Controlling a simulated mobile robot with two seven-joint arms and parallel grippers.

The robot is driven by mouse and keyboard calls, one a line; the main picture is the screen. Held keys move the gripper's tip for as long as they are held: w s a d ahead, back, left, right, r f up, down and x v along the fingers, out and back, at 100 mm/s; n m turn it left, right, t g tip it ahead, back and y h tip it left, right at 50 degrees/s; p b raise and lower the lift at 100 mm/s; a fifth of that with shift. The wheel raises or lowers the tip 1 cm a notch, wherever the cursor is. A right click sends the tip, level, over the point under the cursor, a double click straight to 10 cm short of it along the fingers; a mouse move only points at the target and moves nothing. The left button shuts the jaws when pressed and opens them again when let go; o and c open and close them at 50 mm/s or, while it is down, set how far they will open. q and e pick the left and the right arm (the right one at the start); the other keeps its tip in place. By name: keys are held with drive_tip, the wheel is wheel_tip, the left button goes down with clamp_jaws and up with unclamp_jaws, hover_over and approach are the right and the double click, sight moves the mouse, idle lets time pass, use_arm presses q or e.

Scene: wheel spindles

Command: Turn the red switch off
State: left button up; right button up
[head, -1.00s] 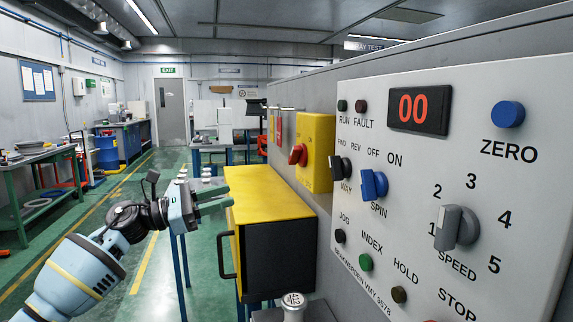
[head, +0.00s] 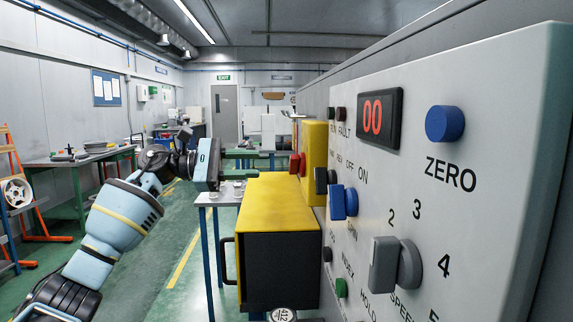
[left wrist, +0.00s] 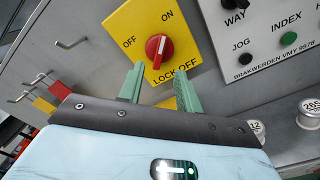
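The red switch (head: 297,164) is a rotary knob on a yellow box (head: 315,150) on the grey wall. In the left wrist view the red switch (left wrist: 158,48) sits near the centre of the yellow plate (left wrist: 125,22), marked OFF, ON and LOCK OFF. Its grip bar lies roughly along the line to ON. My left gripper (head: 240,163) is at about the switch's height, to its left in the head view. Its green fingers (left wrist: 160,82) are apart, empty and short of the knob, one to each side below it. My right gripper is not in view.
A yellow-topped cabinet (head: 275,205) stands below the switch. A grey control panel (head: 470,235) with knobs and buttons fills the right. Hooks with red and yellow tags (left wrist: 58,90) hang left of the switch. Small round weights (left wrist: 310,115) are at the right.

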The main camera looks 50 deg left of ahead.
sight(297, 165)
use_arm(q)
drive_tip(key=p+x, duration=0.2)
drive_tip(key=x, duration=0.5)
drive_tip(key=shift+w+d, duration=0.25)
drive_tip(key=shift+w, duration=0.1)
clamp_jaws()
